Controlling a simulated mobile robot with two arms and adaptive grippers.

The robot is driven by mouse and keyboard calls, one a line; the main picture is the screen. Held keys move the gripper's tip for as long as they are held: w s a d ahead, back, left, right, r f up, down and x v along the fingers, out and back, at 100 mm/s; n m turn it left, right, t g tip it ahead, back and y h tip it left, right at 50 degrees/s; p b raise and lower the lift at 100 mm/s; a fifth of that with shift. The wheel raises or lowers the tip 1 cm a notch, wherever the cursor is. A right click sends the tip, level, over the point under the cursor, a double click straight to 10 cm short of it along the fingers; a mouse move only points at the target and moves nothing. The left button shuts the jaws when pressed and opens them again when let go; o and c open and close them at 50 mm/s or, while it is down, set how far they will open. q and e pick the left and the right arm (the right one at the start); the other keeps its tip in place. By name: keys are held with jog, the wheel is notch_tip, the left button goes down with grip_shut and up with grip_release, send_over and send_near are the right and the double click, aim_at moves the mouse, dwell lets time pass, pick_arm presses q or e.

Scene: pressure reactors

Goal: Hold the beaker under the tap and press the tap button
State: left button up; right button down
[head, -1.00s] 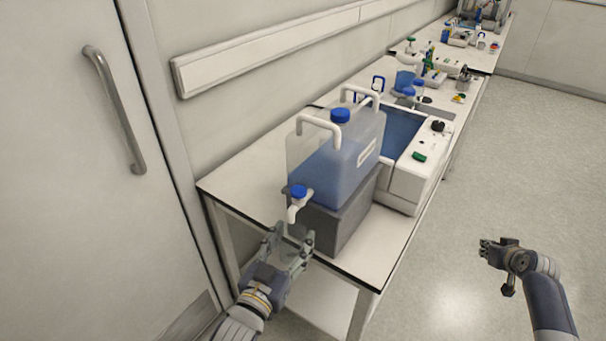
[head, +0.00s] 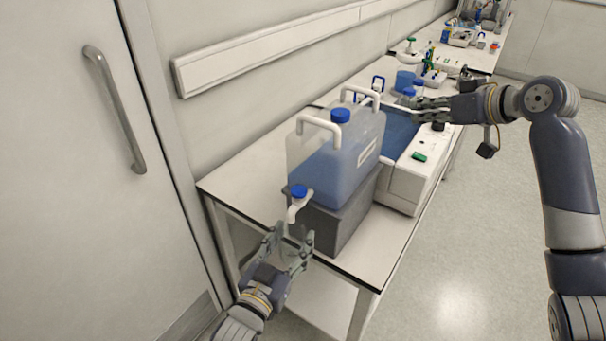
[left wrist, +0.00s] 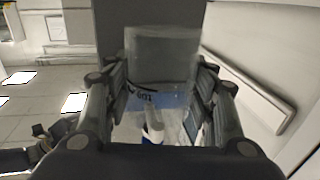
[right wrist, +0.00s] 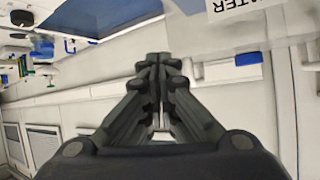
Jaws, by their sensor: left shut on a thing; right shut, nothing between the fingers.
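The water container (head: 330,170), clear with blue liquid and a blue cap, stands on a grey block (head: 337,225) at the bench end. Its white tap (head: 293,213) with a blue button (head: 299,191) points down at the front. My left gripper (head: 287,246) is shut on a clear beaker, just below the tap spout; the beaker (left wrist: 163,55) shows between its fingers in the left wrist view. Whether the beaker's mouth lines up exactly with the spout is unclear. My right gripper (head: 415,105) is shut and empty, beside the container's right side, above the water bath.
A white water bath (head: 405,188) with a blue basin stands right behind the container. Bottles and small tools stand further along the bench (head: 250,175). A door (head: 70,200) is at the left. The floor at right is clear.

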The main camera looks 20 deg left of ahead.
jog(key=s+a+r+n+g, duration=0.1)
jog(key=s+a+n+g, duration=0.1)
jog(key=s+a, duration=0.5)
jog(key=s+a+r+n+g, duration=0.2)
jog(key=s+a, duration=0.5)
jog(key=s, duration=0.6)
jog(key=shift+a+r+n+g, duration=0.25)
jog(key=shift+n+g, duration=0.45)
jog(key=shift+n, duration=0.2)
send_over(303, 191)
jog(key=f, duration=0.6)
jog(key=shift+s+d+f, duration=0.15)
jog(key=shift+d+f, duration=0.05)
jog(key=shift+f, duration=0.1)
jog(key=f, duration=0.3)
jog(key=shift+a+f, duration=0.25)
jog(key=shift+f, duration=0.5)
